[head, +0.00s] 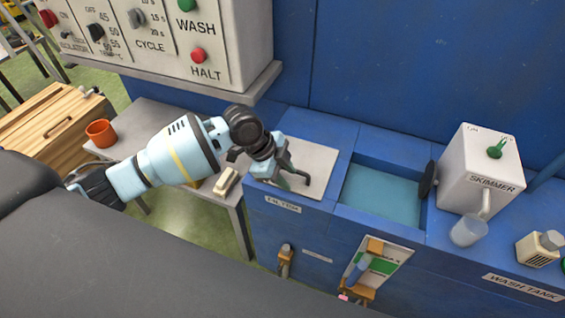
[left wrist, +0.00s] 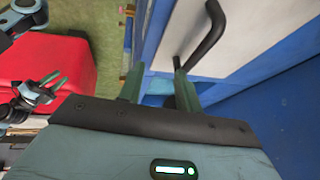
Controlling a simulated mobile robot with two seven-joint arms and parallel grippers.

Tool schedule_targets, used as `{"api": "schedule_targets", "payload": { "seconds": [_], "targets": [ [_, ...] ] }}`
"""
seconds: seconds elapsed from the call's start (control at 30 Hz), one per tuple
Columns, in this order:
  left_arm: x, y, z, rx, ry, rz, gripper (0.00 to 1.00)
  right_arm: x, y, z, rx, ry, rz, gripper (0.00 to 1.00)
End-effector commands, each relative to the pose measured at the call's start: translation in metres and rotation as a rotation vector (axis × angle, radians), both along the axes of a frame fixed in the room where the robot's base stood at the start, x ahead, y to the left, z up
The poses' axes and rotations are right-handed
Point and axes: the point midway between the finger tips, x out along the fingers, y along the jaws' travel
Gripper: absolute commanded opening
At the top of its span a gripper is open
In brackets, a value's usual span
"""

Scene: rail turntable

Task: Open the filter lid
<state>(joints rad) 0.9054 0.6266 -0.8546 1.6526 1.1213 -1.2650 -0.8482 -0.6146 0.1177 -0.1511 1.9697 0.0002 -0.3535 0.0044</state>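The filter lid (head: 318,160) is a pale flat plate on the blue tank, above a "FILTER" label. It lies closed as far as I can see. Its dark bent handle shows in the left wrist view (left wrist: 205,40), standing up from the pale lid (left wrist: 250,25). My left gripper (head: 289,174) is over the lid's left part and hides some of it. In the left wrist view its two greenish fingers (left wrist: 160,75) are apart, with the handle just past the right fingertip and nothing clearly held. A second gripper, apparently my right (left wrist: 55,82), shows at the left; its finger gap is too small to judge.
An open water basin (head: 382,195) lies right of the lid, then a white skimmer box (head: 480,165) and a clear cup (head: 468,231). A control panel (head: 165,35) overhangs at upper left. A side table holds an orange mug (head: 100,133) and a pale block (head: 227,182).

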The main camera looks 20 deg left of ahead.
Motion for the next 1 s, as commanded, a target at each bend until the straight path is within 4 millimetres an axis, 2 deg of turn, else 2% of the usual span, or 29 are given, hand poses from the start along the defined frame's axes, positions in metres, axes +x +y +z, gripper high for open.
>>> {"api": "schedule_targets", "payload": {
  "seconds": [0.03, 0.2, 0.43, 0.67, 1.0],
  "targets": [
    [0.012, 0.011, 0.014, 0.021, -0.011, -0.017, 0.34, 0.0, 0.0, 0.0, 0.0, 0.0, 0.0, 0.36],
    [0.029, 0.032, 0.044, 0.056, -0.022, -0.067, 0.34, 0.0, 0.0, 0.0, 0.0, 0.0, 0.0, 0.36],
    [0.034, 0.04, 0.055, 0.067, -0.023, -0.085, 0.34, 0.0, 0.0, 0.0, 0.0, 0.0, 0.0, 0.36],
    [0.036, 0.036, 0.046, 0.065, -0.021, -0.084, 0.34, 0.0, -0.001, 0.0, -0.002, 0.001, 0.001, 0.36],
    [0.044, 0.016, 0.002, 0.064, -0.021, -0.083, 0.34, -0.002, -0.001, -0.003, -0.003, 0.006, 0.002, 0.36]
  ]
}}
